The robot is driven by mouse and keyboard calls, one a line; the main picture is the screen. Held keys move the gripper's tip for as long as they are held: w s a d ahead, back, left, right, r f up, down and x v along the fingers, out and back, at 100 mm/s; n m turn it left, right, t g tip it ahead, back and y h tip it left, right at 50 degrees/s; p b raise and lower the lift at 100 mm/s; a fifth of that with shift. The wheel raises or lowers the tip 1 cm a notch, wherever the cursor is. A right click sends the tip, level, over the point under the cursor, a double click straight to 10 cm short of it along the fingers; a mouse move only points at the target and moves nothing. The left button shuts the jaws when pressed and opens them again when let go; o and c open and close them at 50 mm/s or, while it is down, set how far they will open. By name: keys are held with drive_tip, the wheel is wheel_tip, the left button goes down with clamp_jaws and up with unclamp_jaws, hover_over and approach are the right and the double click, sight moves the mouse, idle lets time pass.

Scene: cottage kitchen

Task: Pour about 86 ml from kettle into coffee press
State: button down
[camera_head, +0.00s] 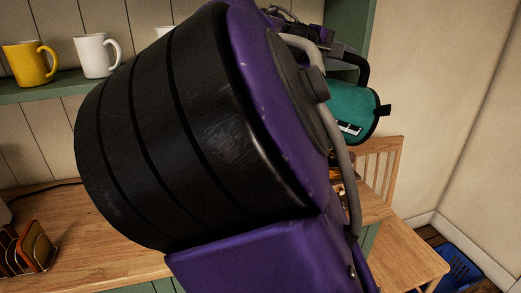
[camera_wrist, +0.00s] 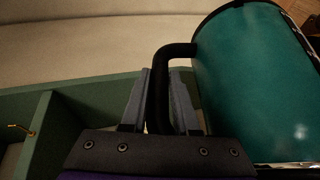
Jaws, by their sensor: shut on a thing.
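The kettle is teal with a black handle. In the head view the kettle (camera_head: 342,104) is at the upper right, partly behind my arm, and looks tilted, with a pale gauge strip low on its side. In the wrist view the kettle (camera_wrist: 255,85) fills the right side. My gripper (camera_wrist: 162,95) is shut on its black handle, and the kettle hangs to the right of the fingers. I cannot make out the coffee press for sure. A small amber and dark object (camera_head: 338,190) shows below the kettle, mostly hidden by my arm.
A yellow mug (camera_head: 30,62) and a white mug (camera_head: 93,56) stand on the green shelf (camera_head: 50,89). A rack with toast (camera_head: 30,250) is on the wooden counter (camera_head: 95,245) at left. A wooden chair (camera_head: 385,165) and a blue crate (camera_head: 460,268) are at right.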

drive_tip(key=shift+w+d+r+y, duration=0.1)
drive_tip(key=shift+d+r+y, duration=0.2)
drive_tip(key=shift+d, duration=0.1)
drive_tip(key=shift+d+r+g+p, duration=0.25)
drive_tip(key=shift+d+g+p, duration=0.1)
drive_tip(key=shift+p, duration=0.45)
drive_tip(key=shift+d+y, duration=0.15)
drive_tip(key=shift+y, duration=0.15)
drive_tip(key=shift+w+f, duration=0.1)
drive_tip(key=shift+f, duration=0.05)
drive_tip(key=shift+d+m, duration=0.1)
drive_tip(key=shift+m, duration=0.2)
